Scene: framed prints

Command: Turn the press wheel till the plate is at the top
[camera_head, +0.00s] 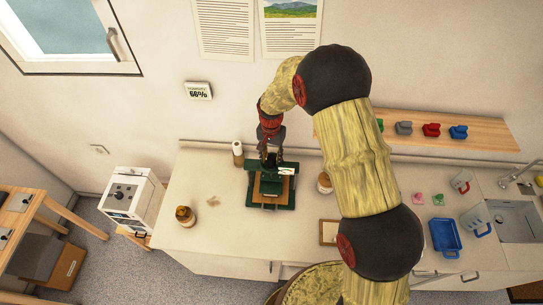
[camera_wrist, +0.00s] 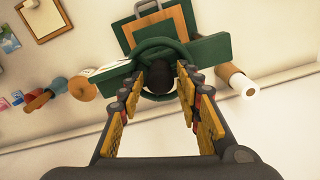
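The green press (camera_head: 284,198) stands on the counter, with a brown board (camera_head: 270,188) inside its frame. My gripper (camera_head: 270,155) points down at the top of the press. In the wrist view the press wheel is a dark green ring (camera_wrist: 152,46) with a black centre (camera_wrist: 158,80). My gripper (camera_wrist: 161,78) is open, with one fingertip on each side of the black centre. I cannot tell whether the fingers touch it. The plate's height is hidden by the top of the press and the steep view.
The counter (camera_head: 225,225) has free room left of the press. A brown jar (camera_head: 185,215) stands there. A white roll (camera_head: 238,148) is behind the press at left, and another jar (camera_head: 324,182) is close at right. A wall shelf (camera_head: 480,130) holds small coloured items.

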